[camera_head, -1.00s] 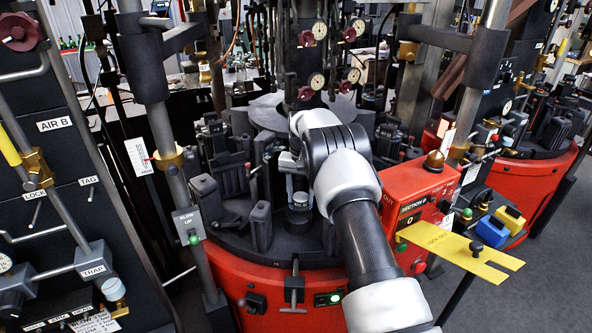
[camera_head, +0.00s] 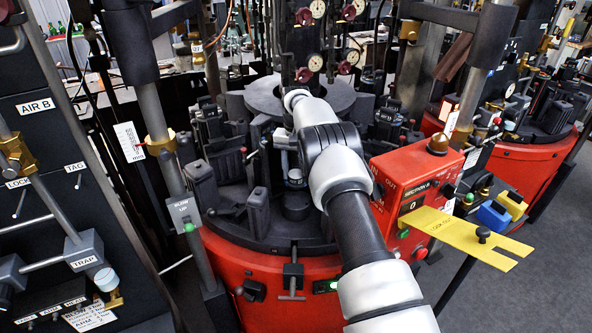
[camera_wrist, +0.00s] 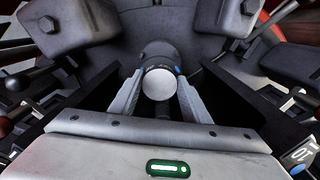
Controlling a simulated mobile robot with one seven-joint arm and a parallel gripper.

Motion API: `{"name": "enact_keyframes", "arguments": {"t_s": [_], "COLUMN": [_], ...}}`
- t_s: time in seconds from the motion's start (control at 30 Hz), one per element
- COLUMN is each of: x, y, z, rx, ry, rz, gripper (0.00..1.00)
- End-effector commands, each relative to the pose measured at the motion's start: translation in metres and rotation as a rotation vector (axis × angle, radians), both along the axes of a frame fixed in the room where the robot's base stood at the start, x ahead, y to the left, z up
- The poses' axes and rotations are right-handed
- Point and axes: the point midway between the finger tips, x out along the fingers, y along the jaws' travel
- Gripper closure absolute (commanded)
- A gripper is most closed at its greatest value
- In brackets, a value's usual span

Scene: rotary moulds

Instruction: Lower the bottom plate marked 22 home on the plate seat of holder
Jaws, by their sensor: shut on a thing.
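My gripper (camera_wrist: 158,92) is shut on a small round thing with a pale, blank top and a dark rim with blue marks, taken to be the bottom plate (camera_wrist: 158,84). In the head view the plate (camera_head: 296,176) hangs below my gripper, small and partly hidden by my arm. A dark round seat on the holder (camera_head: 295,206) stands just under it, in the red-sided machine. A gap seems to show between them, but its size is hard to tell. The number 22 cannot be read.
Dark mould blocks (camera_head: 202,185) and (camera_head: 258,212) stand left of the seat. A red control box (camera_head: 412,195) and yellow lock-out plate (camera_head: 465,232) are at the right. A steel post (camera_head: 172,180) rises at the left. The wrist view shows bolted blocks (camera_wrist: 70,25) on both sides.

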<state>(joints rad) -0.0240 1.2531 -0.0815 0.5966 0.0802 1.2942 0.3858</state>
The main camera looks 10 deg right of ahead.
Motion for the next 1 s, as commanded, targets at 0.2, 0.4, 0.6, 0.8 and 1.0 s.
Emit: {"name": "enact_keyframes", "arguments": {"t_s": [0.2,0.4,0.6,0.8,1.0], "x": [0.001,0.001,0.001,0.001,0.001], "y": [0.000,0.000,0.000,0.000,0.000], "z": [-0.020,-0.038,-0.050,-0.052,-0.052], "rx": [0.000,0.000,0.000,0.000,0.000], "ry": [-0.004,-0.004,-0.004,-0.005,-0.005], "rz": [0.000,0.000,0.000,0.000,0.000], "gripper": [0.89,0.89,0.89,0.89,0.89]}}
